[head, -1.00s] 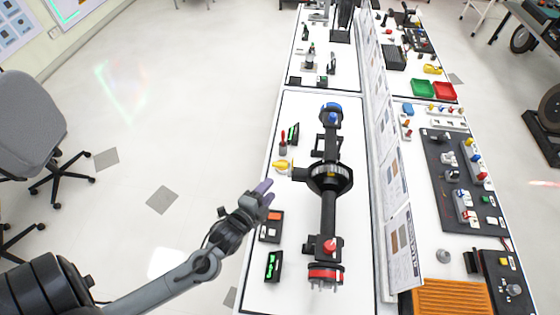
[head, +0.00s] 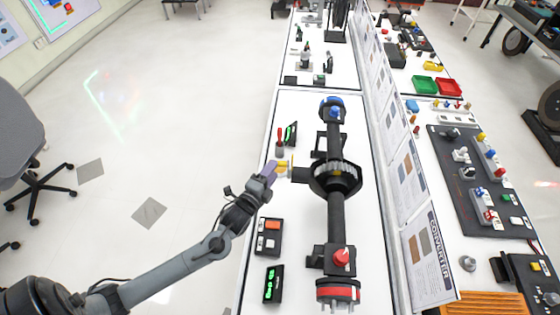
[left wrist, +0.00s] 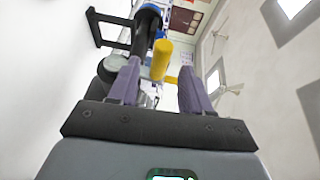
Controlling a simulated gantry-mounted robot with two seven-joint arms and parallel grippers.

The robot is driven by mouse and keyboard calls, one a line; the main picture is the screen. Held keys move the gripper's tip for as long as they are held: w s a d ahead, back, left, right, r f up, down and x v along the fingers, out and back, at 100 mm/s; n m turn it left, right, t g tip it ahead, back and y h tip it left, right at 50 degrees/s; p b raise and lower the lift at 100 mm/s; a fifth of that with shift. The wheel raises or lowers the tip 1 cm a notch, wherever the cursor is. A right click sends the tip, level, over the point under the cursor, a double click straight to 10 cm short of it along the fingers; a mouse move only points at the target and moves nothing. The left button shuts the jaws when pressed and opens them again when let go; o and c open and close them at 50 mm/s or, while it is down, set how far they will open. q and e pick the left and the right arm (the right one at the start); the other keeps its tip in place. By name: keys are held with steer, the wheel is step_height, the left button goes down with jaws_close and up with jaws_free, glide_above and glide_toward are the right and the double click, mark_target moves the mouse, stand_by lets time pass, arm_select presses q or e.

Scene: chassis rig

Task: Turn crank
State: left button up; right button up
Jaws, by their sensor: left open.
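The crank has a yellow handle (head: 282,165) at the left side of the black axle assembly (head: 336,215) on the white table. In the left wrist view the yellow crank handle (left wrist: 161,60) stands ahead of and between the two purple fingers. My left gripper (head: 270,170) is at the handle in the head view, its fingertips overlapping it there. In the left wrist view my left gripper (left wrist: 158,85) is open, with a gap between its fingers. Whether a finger touches the handle I cannot tell. My right gripper is not in view.
A red-handled item (head: 280,140) stands just behind the crank. A button box (head: 268,238) and a display with green digits (head: 273,284) lie along the table's left edge. A row of upright panels (head: 408,185) borders the right. The floor to the left is open.

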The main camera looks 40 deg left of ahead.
arm_select(q)
steer(key=x, duration=0.6)
steer(key=shift+w, duration=0.15)
jaws_close()
